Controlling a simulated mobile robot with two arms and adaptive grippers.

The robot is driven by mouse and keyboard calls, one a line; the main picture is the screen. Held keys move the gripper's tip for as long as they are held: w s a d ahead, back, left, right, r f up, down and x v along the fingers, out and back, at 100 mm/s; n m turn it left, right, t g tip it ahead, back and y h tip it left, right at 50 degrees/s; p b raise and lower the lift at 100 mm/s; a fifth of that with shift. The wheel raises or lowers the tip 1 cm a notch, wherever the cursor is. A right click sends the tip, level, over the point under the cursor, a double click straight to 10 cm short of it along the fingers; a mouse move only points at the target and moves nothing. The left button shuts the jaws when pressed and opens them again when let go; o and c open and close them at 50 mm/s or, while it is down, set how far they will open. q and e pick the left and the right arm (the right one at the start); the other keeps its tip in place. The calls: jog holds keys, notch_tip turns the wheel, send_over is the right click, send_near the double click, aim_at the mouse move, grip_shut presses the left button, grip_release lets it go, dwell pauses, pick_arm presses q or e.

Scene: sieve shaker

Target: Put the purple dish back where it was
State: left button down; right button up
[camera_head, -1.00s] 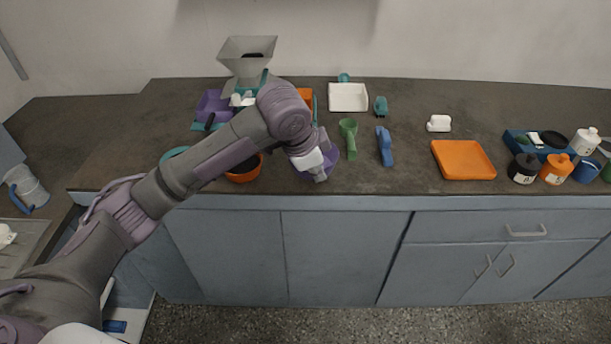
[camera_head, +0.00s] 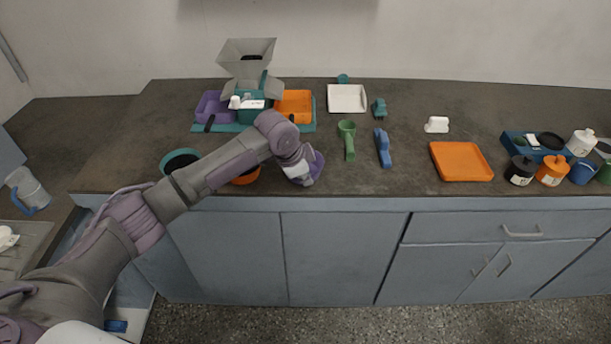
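A purple dish (camera_head: 318,164) is near the front edge of the counter, left of the green scoop. It is partly hidden behind my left gripper (camera_head: 301,177). The gripper is at the dish's left side; its fingers are too small and covered to tell whether they hold the dish. A purple tray (camera_head: 211,106) sits at the left of the sieve shaker (camera_head: 248,55), on a teal base. My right gripper is not in view.
An orange bowl (camera_head: 247,177) and a teal-rimmed dark bowl (camera_head: 177,159) stand beside my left arm. A green scoop (camera_head: 347,141) and blue scoop (camera_head: 383,148) lie to the right. An orange tray (camera_head: 461,162) is farther right, with clear counter between it and the blue scoop.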

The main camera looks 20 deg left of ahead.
pick_arm(q)
jog(key=c, duration=1.3)
grip_release()
jog(key=shift+f, duration=0.1)
